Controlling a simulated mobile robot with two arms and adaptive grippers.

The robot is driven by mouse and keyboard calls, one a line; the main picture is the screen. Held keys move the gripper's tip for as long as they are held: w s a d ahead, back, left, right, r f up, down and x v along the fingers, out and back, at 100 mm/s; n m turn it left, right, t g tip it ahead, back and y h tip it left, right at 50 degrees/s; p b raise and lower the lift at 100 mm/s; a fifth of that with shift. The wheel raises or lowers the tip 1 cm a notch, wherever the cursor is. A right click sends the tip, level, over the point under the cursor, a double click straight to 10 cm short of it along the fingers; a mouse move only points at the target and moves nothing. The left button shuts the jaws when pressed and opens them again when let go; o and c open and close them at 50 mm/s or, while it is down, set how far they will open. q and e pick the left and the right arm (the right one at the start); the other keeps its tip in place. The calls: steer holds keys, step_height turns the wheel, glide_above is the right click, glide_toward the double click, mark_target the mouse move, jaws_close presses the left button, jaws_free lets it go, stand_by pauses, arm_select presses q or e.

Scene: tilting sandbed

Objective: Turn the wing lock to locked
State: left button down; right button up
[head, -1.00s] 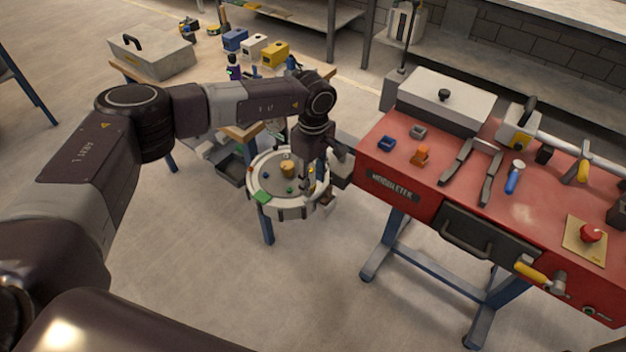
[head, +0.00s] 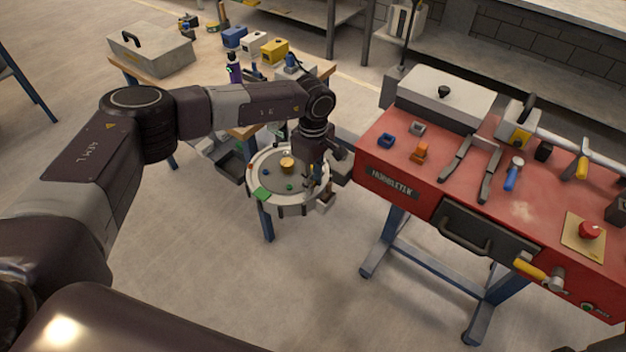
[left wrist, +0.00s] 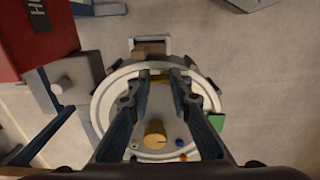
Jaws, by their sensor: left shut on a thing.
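The round sandbed with a pale rim (head: 292,208) stands left of the red bench. It also shows in the left wrist view (left wrist: 97,108). My left gripper (head: 311,184) points down at its right side. In the left wrist view, the gripper's (left wrist: 158,76) two fingers reach across the bed toward the rim beside a brown block (left wrist: 150,50). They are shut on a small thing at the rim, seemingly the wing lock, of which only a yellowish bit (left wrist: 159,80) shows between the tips. Its turn angle cannot be told. My right gripper is out of view.
A yellow cylinder (left wrist: 155,134) stands on the bed, with small coloured pieces around it. A green piece (head: 262,194) sits at the rim. The red bench (head: 399,204) with tools is close on the right. A wooden table (head: 178,84) stands behind.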

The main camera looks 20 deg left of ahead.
arm_select(q)
steer(key=shift+n+b, duration=0.4)
steer(key=shift+n, duration=0.1)
steer(key=shift+f+n+b, duration=0.1)
steer(key=shift+n+b, duration=0.5)
steer(key=shift+n, duration=0.6)
steer(key=n+b, duration=0.1)
steer(key=n, duration=0.2)
steer(key=shift+n+b, duration=0.3)
steer(key=n+b, duration=0.1)
steer(key=n, duration=0.2)
steer(key=shift+n, duration=0.3)
steer(key=n+b, duration=0.1)
steer(key=n, duration=0.3)
steer(key=shift+r+n+b, duration=0.2)
steer(key=shift+n+b, duration=0.35)
steer(key=shift+n, duration=1.05)
